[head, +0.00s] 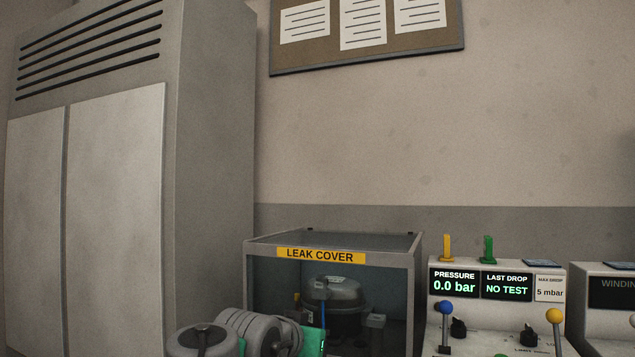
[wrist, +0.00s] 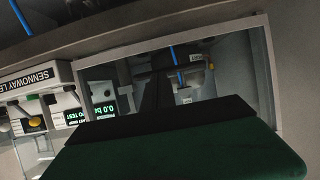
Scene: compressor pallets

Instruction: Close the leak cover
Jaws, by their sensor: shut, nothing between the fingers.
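The leak cover (head: 320,256) is a grey-framed box with a yellow label on its upper front bar, standing against the wall at the bottom middle of the head view. A dark, round compressor (head: 333,295) with a blue tube shows inside it. I cannot tell whether a clear pane fills the front. The wrist view is turned over and shows the cover's pale frame (wrist: 268,75) with the dark interior behind it. My gripper (wrist: 180,122) is shut and empty, its green and black body in front of the frame. Contact with the cover cannot be told.
A test panel (head: 497,283) right of the cover reads 0.0 bar and NO TEST, with a blue-knobbed and a yellow-knobbed lever below. Another panel (head: 605,285) stands farther right. A tall grey cabinet (head: 215,170) stands on the left. A notice board (head: 367,50) hangs above.

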